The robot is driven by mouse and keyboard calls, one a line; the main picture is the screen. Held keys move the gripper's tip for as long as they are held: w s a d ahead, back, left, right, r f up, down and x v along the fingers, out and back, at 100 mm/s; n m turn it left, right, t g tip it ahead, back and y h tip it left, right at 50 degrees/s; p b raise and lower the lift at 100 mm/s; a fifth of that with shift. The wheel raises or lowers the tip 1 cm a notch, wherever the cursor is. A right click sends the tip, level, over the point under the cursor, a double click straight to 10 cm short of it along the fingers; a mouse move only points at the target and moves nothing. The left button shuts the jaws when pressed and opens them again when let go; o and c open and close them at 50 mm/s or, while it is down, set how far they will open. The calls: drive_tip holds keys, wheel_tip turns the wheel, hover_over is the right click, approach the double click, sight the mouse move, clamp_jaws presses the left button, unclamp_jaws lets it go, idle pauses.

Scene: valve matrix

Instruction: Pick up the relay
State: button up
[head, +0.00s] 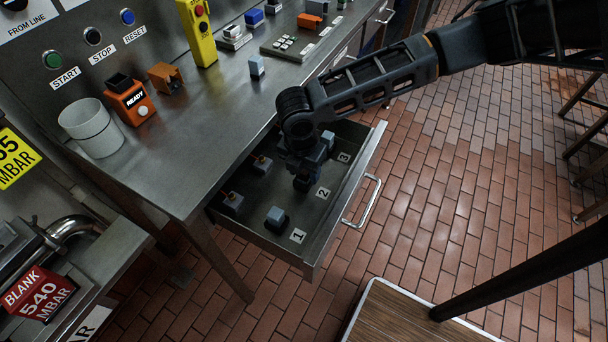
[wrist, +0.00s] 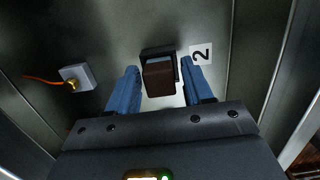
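An open drawer (wrist: 225,100) holds small blocks beside labels 1, 2 and 3. By label 2 (wrist: 201,55) is a dark brown-black block (wrist: 158,78), which looks like a relay. My gripper (wrist: 160,68) points down over it, its two blue fingers apart on either side of the block. I cannot tell whether they touch it. In the head view my gripper (head: 304,165) is inside the drawer and hides most of this spot. A grey-blue block on a dark base (head: 276,217) stands by label 1. Another grey-blue block (head: 327,138) is by label 3.
Grey connectors with orange wires (head: 232,203) (wrist: 77,78) sit along the drawer's inner side. The drawer's front wall and handle (head: 363,200) are on the right. The bench above carries a white cup (head: 92,128), an orange READY box (head: 130,101) and a grey-blue block (head: 256,67).

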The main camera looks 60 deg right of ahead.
drive_tip(key=c, duration=0.8)
drive_tip(key=shift+r, duration=0.15)
